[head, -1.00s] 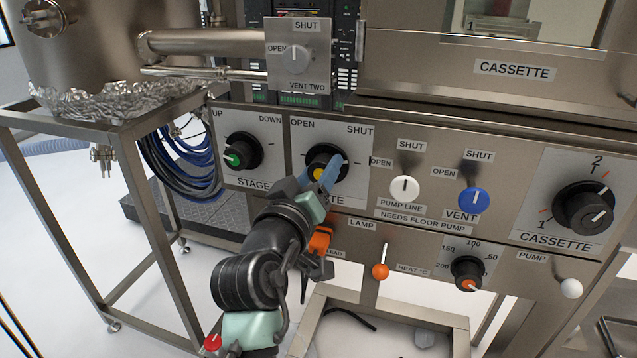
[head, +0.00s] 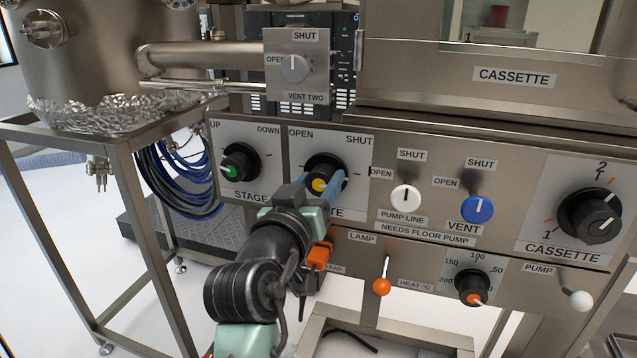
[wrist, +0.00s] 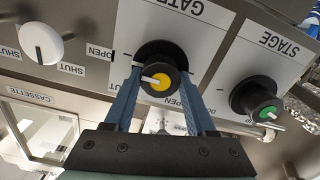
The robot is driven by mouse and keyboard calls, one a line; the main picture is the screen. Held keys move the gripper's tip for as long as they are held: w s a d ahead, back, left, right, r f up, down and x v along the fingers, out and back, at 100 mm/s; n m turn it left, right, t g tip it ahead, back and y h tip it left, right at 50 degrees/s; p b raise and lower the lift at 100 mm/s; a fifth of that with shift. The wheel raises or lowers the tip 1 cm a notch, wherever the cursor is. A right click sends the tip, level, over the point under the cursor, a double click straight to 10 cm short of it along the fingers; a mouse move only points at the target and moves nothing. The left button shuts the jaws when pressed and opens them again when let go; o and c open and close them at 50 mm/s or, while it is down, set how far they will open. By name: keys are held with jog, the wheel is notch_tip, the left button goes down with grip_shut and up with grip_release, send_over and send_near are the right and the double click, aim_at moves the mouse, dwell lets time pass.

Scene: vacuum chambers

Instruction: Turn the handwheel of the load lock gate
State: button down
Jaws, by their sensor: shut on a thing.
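The gate handwheel is a black round knob with a yellow cap (head: 319,185) on a white plate marked OPEN at upper left and SHUT at upper right. In the wrist view the knob (wrist: 160,82) shows upside down, with a white pointer line running to the left. My gripper (head: 317,191) is at the knob, its blue fingers on either side of it. The wrist view shows my gripper (wrist: 158,98) shut on the knob, one finger at each side. Part of the plate's lower label is hidden behind my gripper.
The green-capped STAGE knob (head: 239,163) is close on the left. The white PUMP LINE knob (head: 406,198) and blue VENT knob (head: 477,209) are to the right. Below are an orange LAMP lever (head: 382,286) and the HEAT knob (head: 472,288). A steel frame table (head: 122,150) stands left.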

jog(key=shift+f, duration=0.1)
jog(key=shift+c, duration=1.1)
grip_release()
jog(key=v, duration=1.3)
jog(key=shift+p, duration=0.4)
